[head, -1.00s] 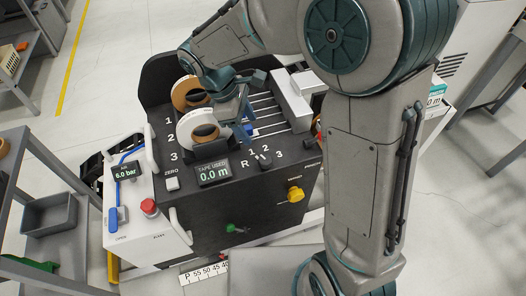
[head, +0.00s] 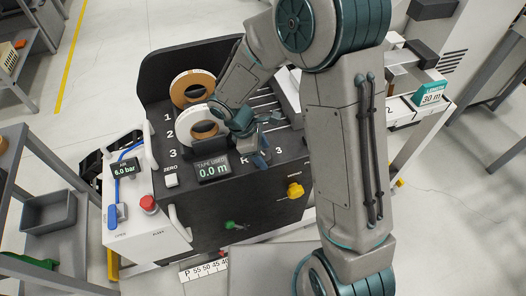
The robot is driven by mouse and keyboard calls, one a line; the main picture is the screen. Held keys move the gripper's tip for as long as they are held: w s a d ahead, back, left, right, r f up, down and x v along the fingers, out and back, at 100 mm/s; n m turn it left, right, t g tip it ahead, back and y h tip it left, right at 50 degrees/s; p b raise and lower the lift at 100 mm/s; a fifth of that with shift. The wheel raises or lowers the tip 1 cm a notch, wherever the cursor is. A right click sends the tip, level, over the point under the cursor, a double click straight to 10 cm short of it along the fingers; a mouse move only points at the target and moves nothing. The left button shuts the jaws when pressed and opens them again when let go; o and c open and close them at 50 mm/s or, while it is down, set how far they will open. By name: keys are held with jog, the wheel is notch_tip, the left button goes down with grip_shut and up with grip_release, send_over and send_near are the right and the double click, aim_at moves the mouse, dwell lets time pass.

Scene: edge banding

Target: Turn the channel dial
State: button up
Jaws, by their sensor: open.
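The channel dial is the black knob on the machine's front top edge, between the labels R and 3. In the head view it is hidden behind my gripper (head: 258,157), and only R and 3 of its labels show. My gripper points down at that spot with its blue fingers open. I cannot tell whether the fingers touch the dial or stand around it.
The black machine (head: 200,240) has a display (head: 212,168) reading 0.0 m, two tape rolls (head: 193,88) in lanes, a yellow knob (head: 295,190) and a green knob (head: 231,225). A white unit (head: 150,215) with a red button (head: 148,203) stands at left.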

jog(key=shift+d+f, duration=0.1)
jog(key=shift+f, duration=0.1)
jog(key=c, duration=1)
